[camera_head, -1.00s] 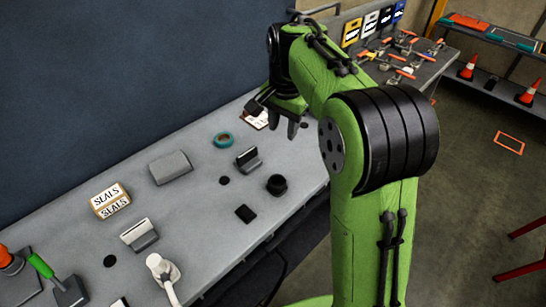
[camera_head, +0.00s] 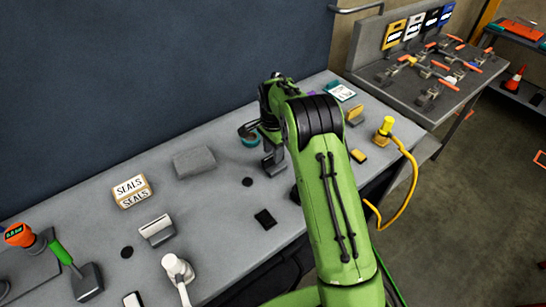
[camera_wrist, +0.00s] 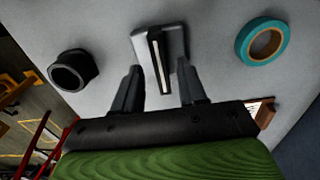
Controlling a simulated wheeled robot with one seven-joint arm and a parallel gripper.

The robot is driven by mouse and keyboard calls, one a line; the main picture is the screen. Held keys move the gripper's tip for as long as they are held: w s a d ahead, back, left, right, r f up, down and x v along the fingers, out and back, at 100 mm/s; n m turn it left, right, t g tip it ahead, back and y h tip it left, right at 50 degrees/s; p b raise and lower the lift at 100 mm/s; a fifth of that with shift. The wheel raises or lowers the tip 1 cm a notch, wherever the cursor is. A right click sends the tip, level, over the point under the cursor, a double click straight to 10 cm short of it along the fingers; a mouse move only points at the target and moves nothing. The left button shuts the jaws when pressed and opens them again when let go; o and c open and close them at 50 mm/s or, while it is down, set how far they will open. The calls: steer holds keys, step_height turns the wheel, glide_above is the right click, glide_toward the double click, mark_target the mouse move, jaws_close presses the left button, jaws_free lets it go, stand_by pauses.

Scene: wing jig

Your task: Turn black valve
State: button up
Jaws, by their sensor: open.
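The black valve (camera_wrist: 158,47), which I take to be the grey block with a dark upright lever, is at the top middle of the wrist view. In the head view the black valve (camera_head: 273,163) is partly hidden by my arm. My gripper (camera_wrist: 160,70) is open, with one finger on each side of the lever. The lever's near end lies between the fingers, with a gap visible on both sides. No contact shows. The fingertips are hard to make out in the head view.
A black round cup (camera_wrist: 73,70) stands left of the valve in the wrist view, and a teal tape ring (camera_wrist: 265,42) lies to the right. A grey box (camera_head: 194,161), a SEALS box (camera_head: 131,190) and a dark square (camera_head: 265,218) sit along the bench. A yellow hose (camera_head: 407,180) hangs off the right side.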

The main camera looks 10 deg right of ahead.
step_height(320, 180, down, 3)
steer(key=shift+w+r, duration=0.1)
jaws_close()
steer(key=shift+n, duration=0.4)
steer(key=n, duration=0.4)
steer(key=shift+r, duration=0.1)
steer(key=n, duration=0.4)
steer(key=shift+n, duration=0.3)
steer(key=n, duration=0.8)
steer(key=shift+n, duration=0.5)
